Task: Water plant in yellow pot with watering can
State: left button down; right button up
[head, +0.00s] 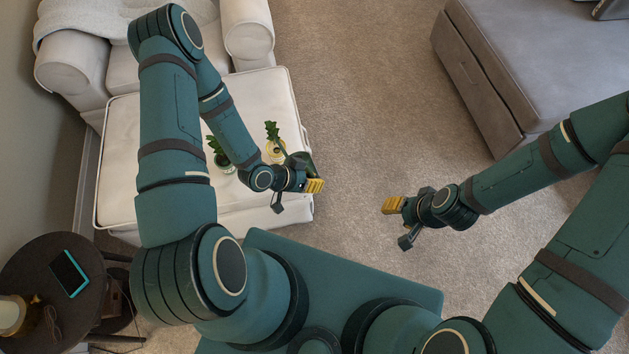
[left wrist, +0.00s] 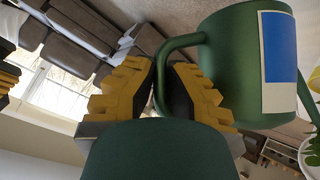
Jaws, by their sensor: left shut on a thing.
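My left gripper (head: 314,186) is shut on the handle of the green watering can (left wrist: 235,62), which has a blue and white label. In the head view the dark green can (head: 303,160) is small and partly hidden by the gripper. The plant in the yellow pot (head: 275,151) stands on the white ottoman, just left of the can. A second leafy plant in a pale pot (head: 224,162) stands further left, partly behind my left forearm. My right gripper (head: 393,204) is over the carpet, apart from these things; its finger gap is unclear.
The white ottoman (head: 262,95) stands before a white armchair (head: 75,65). A grey upholstered piece (head: 515,60) is at upper right. A dark round side table (head: 30,275) with a teal-edged device (head: 69,273) is at lower left. Open carpet (head: 370,90) lies between.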

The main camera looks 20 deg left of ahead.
aim_at(309, 171)
pick_arm(q)
jog(key=shift+w+a+r+n+h+p, duration=0.15)
jog(key=shift+r+p, duration=0.2)
jog(key=shift+r, duration=0.25)
jog(key=shift+w+a+r+n+h+p, duration=0.1)
jog(key=shift+r+h+p, duration=0.1)
jog(key=shift+r+p, duration=0.3)
jog(key=shift+w+a+r+n+h+p, duration=0.1)
jog(key=shift+a+r+h+p, duration=0.1)
jog(key=shift+r, duration=0.5)
jog(key=shift+w+a+r+g+h+p, duration=0.15)
jog(key=shift+a+r+g+h+p, duration=0.1)
jog(key=shift+r+p, duration=0.15)
jog(key=shift+w+a+r+g+h+p, duration=0.15)
jog(key=shift+r+g+p, duration=0.15)
jog(key=shift+r, duration=0.15)
jog(key=shift+w+a+r+n+h+p, duration=0.15)
jog(key=shift+w+a+r+n+p, duration=0.1)
jog(key=shift+r+p, duration=0.3)
jog(key=shift+w+a+r+n+h+p, duration=0.1)
jog(key=shift+a+r+n+p, duration=0.15)
jog(key=shift+r+p, duration=0.3)
jog(key=shift+f, duration=0.1)
